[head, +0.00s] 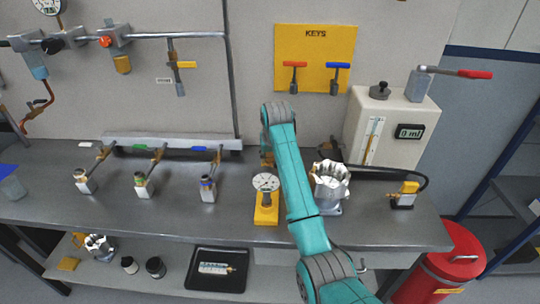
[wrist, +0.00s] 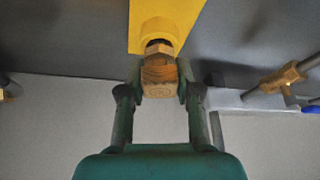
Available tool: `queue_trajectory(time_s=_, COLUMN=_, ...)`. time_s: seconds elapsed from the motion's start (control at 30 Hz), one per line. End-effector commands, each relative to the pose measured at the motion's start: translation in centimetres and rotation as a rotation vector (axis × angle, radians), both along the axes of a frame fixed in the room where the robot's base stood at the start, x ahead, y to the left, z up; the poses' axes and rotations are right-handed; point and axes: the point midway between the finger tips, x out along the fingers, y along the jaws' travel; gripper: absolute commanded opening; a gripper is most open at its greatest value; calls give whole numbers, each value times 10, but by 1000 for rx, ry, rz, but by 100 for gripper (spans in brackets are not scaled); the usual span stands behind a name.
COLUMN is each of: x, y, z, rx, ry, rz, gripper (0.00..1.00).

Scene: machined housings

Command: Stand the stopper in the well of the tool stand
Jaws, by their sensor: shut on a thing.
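My gripper (wrist: 157,92) is shut on a brown, brass-like block, which I take for the stopper (wrist: 158,76). Its squared end, with a faint round mark, faces the wrist camera. Beyond it in the wrist view is a yellow block with a rounded boss (wrist: 163,27), in line with the stopper; I cannot tell whether they touch. In the head view my gripper is mostly hidden behind my teal arm, near a small brown patch (head: 266,159). A yellow block (head: 266,216) there carries a white dial gauge (head: 265,182). I cannot tell surely which piece is the tool stand; no open well shows.
A metal housing (head: 330,187) stands just right of my arm on the grey bench (head: 110,215). Several valves stand to the left, one with a blue handle (head: 199,149). A beige cabinet (head: 393,130) stands at the back right. Open bench lies at the front left.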

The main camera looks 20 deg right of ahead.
Motion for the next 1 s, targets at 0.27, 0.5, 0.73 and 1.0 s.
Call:
queue_trajectory(time_s=0.27, x=0, y=0, z=-6, rx=0, ry=0, rz=0, gripper=0)
queue_trajectory(time_s=0.5, x=0, y=0, z=-7, rx=0, ry=0, rz=0, gripper=63)
queue_trajectory(time_s=0.73, x=0, y=0, z=-7, rx=0, ry=0, rz=0, gripper=63)
queue_trajectory(time_s=1.0, x=-8, y=1, z=14, rx=0, ry=-4, rz=0, gripper=63)
